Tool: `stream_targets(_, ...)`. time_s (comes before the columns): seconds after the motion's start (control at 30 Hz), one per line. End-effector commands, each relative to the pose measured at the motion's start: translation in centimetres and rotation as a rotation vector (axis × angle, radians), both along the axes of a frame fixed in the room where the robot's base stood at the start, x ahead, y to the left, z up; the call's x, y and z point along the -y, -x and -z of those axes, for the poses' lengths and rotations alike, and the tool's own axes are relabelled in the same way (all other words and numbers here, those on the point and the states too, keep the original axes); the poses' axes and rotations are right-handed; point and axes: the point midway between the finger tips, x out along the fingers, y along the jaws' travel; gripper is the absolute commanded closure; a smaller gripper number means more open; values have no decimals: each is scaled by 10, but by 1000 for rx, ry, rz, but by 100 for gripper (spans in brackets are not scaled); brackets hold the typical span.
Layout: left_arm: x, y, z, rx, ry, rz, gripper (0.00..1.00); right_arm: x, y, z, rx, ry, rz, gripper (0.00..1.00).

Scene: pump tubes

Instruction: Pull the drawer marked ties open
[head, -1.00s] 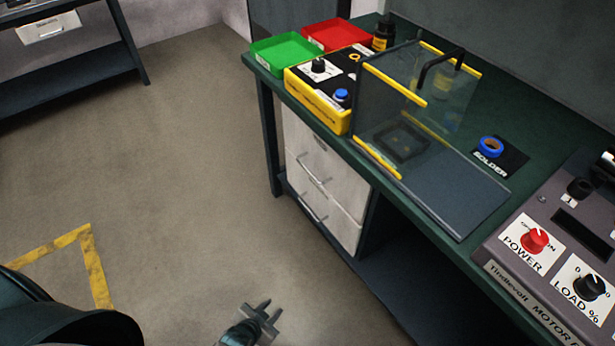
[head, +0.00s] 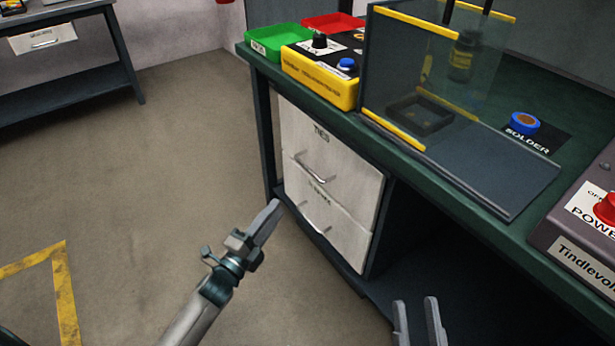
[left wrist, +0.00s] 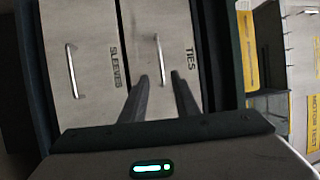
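The ties drawer (head: 335,155) is the upper white drawer under the green bench and looks shut. Its bar handle (head: 310,172) is silver. In the left wrist view the ties drawer (left wrist: 185,90) appears turned sideways, with its handle (left wrist: 158,62) lined up between my fingertips. My left gripper (head: 275,208) is in front of the drawers, lower left of the ties handle in the head view. Its two fingers (left wrist: 160,75) are apart and empty; I cannot tell how far they are from the handle. My right gripper (head: 415,301) is open and empty at the bottom.
The sleeves drawer (head: 325,215) sits just below, its handle (left wrist: 71,70) left of my fingers in the wrist view. The bench leg (head: 265,135) stands left of the drawers. Floor (head: 150,170) to the left is clear.

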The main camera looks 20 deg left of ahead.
Motion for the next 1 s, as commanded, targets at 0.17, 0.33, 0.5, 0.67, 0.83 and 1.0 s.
stream_targets(0.17,0,0,-1,1,-2,0,72,0,0,-2,2,-1,0,69)
stream_targets(0.33,0,0,-1,0,0,0,72,0,0,-1,1,0,0,69)
stream_targets(0.5,2,-6,-2,1,1,0,72,0,1,-2,11,-4,0,69)
stream_targets(0.67,6,-21,-4,1,1,0,72,0,4,-6,34,-14,0,69)
stream_targets(0.83,12,-45,-9,2,3,0,72,1,9,-11,73,-29,2,69)
stream_targets(1.0,20,-74,-14,1,2,0,72,5,10,-23,140,-48,11,69)
